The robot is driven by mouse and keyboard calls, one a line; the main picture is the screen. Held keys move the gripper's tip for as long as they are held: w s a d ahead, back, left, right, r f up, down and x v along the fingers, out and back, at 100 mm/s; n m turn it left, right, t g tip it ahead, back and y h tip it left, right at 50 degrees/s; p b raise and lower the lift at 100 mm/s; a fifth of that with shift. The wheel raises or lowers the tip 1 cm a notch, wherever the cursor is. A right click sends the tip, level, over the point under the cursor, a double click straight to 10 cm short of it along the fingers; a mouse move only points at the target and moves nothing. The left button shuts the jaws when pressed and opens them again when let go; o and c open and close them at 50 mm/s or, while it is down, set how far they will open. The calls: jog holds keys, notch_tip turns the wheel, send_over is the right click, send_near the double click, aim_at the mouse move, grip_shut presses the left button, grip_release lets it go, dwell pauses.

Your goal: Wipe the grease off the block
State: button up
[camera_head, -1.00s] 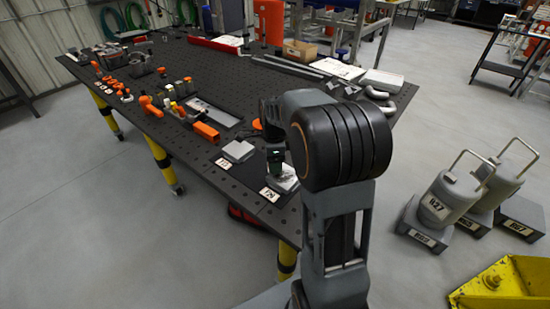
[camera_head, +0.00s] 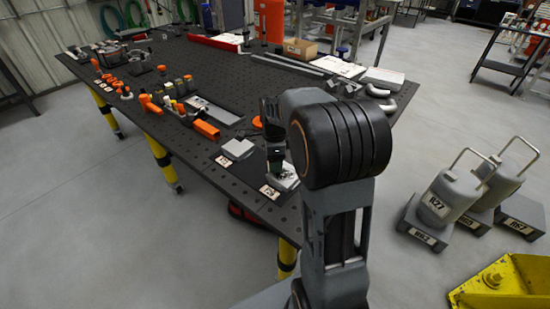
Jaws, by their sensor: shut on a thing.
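Two grey blocks sit near the front edge of the dark perforated table. One block (camera_head: 238,149) is uncovered, with a white label card in front of it. The other block (camera_head: 286,182) is to its right, by a second label card, and has darker marks on its top. My gripper (camera_head: 275,166) points down at this second block, its fingers shut on a small dark greenish thing low over or against the block's top. I cannot tell whether it touches. My arm hides part of the block and gripper. The grease is too small to make out surely.
Orange and grey clamps (camera_head: 150,106) and an orange square tube (camera_head: 206,130) lie to the left on the table (camera_head: 240,85). Curved grey pipes (camera_head: 388,104) lie at the right edge. Grey canisters (camera_head: 440,195) stand on the floor to the right. The table's middle is mostly clear.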

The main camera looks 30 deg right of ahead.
jog(key=shift+f+b, duration=0.4)
jog(key=shift+f, duration=0.3)
